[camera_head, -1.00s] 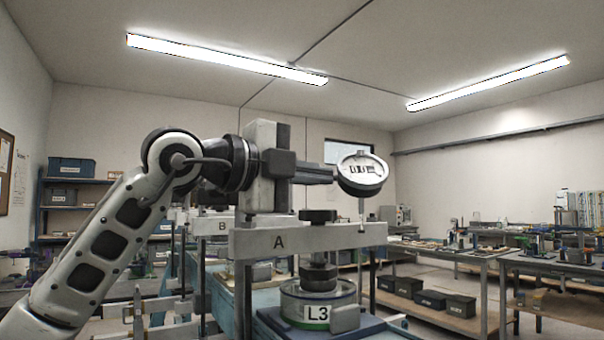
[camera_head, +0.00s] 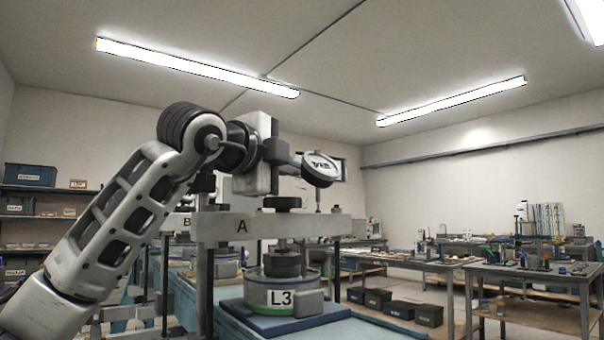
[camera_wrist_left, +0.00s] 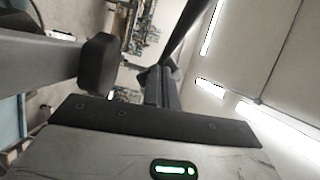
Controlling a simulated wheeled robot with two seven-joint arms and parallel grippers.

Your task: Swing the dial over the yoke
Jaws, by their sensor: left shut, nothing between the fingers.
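The dial (camera_head: 321,169) is a round gauge with a pale face, above the right part of the yoke. Its thin stem hangs towards the beam. The yoke (camera_head: 270,227) is a grey crossbeam marked A. A black knob (camera_head: 283,202) stands on it and also shows in the wrist view (camera_wrist_left: 100,65). Under the yoke is a round pot (camera_head: 282,293) labelled L3. My left gripper (camera_head: 299,161) is shut and empty, above the yoke, with its fingertips at the dial's left side. I cannot tell whether they touch. It shows in the left wrist view (camera_wrist_left: 160,86).
The pot stands on a blue pad (camera_head: 275,320). Another beam, marked B (camera_head: 187,222), stands behind on the left. Benches with small gear (camera_head: 530,268) are at the right. Dark bins (camera_head: 400,308) sit on a low shelf. The space above the yoke's right end is open.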

